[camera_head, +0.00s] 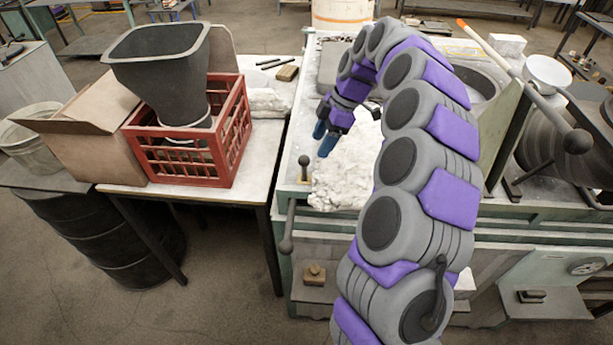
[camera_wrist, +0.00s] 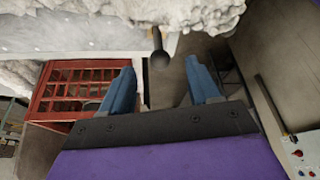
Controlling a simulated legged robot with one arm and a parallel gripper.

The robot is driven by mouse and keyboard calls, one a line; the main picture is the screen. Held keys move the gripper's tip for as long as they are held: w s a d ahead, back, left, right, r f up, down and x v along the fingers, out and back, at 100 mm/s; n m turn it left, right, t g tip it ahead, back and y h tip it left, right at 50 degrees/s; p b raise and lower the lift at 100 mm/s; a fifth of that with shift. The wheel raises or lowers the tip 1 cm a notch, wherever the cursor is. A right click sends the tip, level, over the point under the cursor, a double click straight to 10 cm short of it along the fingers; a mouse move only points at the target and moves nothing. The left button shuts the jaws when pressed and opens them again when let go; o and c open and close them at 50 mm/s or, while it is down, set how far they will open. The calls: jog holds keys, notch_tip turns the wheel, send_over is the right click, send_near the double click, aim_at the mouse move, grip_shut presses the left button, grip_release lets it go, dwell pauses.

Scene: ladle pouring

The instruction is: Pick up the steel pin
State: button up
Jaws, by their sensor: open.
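My gripper (camera_head: 323,138) is over the bench in the head view, at the left edge of a pale, crumpled heap. Its two blue fingers stand apart in the wrist view (camera_wrist: 160,78), with nothing held between them. A dark round-ended knob on a short stem (camera_head: 304,162) stands at the bench edge, below and left of the fingers in the head view. A dark round-ended piece (camera_wrist: 159,57) shows beyond the fingertips in the wrist view, apart from them. I cannot tell whether either is the steel pin. Thin dark rods (camera_head: 268,62) lie on the left table.
A red crate (camera_head: 185,160) holds a dark funnel-shaped vessel (camera_head: 165,68) on the left table, beside an open cardboard box (camera_head: 85,135). The pale heap (camera_head: 345,170) covers part of the bench. A lever handle (camera_head: 287,243) sticks out at the bench's front left.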

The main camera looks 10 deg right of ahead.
aim_at(307, 157)
jog(key=x, duration=0.2)
jog(key=a+x, duration=0.1)
jog(key=x, duration=0.4)
jog(key=shift+a+r, duration=0.15)
jog(key=shift+r, duration=0.15)
jog(key=shift+w+f, duration=0.1)
jog(key=shift+f, duration=0.6)
jog(key=x, duration=0.3)
jog(key=shift+w+f+b, duration=0.15)
jog(key=shift+f+b, duration=0.1)
jog(key=shift+b, duration=0.05)
jog(key=shift+a+f, duration=0.1)
jog(key=shift+a, duration=0.2)
jog(key=c, duration=0.3)
jog(key=shift+d, duration=0.3)
jog(key=c, duration=0.6)
jog(key=shift+a, duration=0.1)
jog(key=shift+c, duration=0.8)
